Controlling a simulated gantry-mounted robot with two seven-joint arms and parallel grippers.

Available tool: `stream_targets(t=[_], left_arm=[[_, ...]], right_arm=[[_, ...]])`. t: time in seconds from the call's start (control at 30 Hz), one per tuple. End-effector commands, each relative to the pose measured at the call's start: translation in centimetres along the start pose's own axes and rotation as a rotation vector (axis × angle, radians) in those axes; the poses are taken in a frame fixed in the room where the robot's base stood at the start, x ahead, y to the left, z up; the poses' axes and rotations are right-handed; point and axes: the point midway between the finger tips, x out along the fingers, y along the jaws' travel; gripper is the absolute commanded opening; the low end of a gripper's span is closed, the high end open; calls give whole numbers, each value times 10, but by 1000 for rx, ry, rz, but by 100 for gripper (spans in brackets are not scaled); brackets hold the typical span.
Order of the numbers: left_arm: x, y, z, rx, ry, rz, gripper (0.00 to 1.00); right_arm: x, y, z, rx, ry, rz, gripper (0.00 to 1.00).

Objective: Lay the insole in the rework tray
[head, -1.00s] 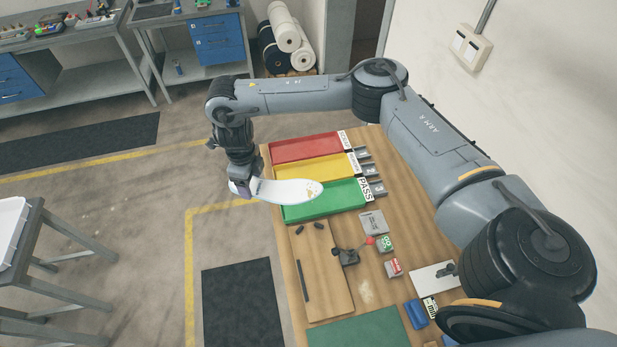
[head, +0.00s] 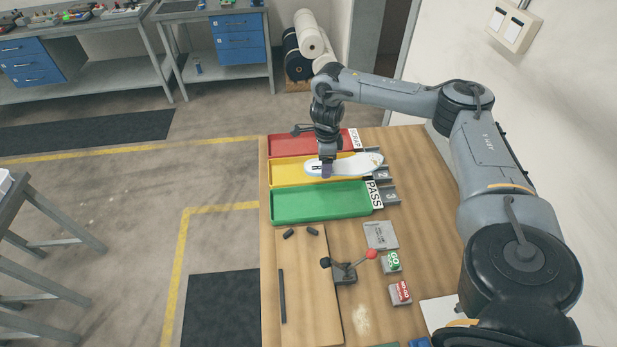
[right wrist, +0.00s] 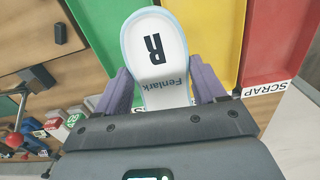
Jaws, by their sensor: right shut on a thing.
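The insole (head: 352,165) is white with a pale blue edge, and it lies level across the yellow tray (head: 285,173) in the head view. In the right wrist view the insole (right wrist: 158,60) shows a black "R" and the word "Fenlark" between my purple fingers (right wrist: 160,90). The yellow tray (right wrist: 212,35) shows behind it. The insole's right end reaches over the tray's label, hiding it. I cannot tell the exact gap above the tray floor. My left gripper is out of view.
A red SCRAP tray (head: 290,144) lies behind the yellow one and a green PASS tray (head: 315,203) in front. A wooden fixture board (head: 307,275), a red-knobbed lever (head: 345,272) and GO and NO-GO blocks (head: 391,262) stand nearer. Small grey bins are right of the trays.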

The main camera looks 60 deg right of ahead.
Motion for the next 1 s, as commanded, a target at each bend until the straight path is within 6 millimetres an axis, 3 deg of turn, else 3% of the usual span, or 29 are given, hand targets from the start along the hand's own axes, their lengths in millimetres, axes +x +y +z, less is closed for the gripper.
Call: stream_targets(t=[0.3,0.6,1.0], left_arm=[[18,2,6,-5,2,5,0],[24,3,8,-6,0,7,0],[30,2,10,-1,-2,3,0]], right_arm=[[34,-27,40,1,-1,0,40],[59,-55,76,1,0,0,40],[71,-68,91,0,0,0,40]])
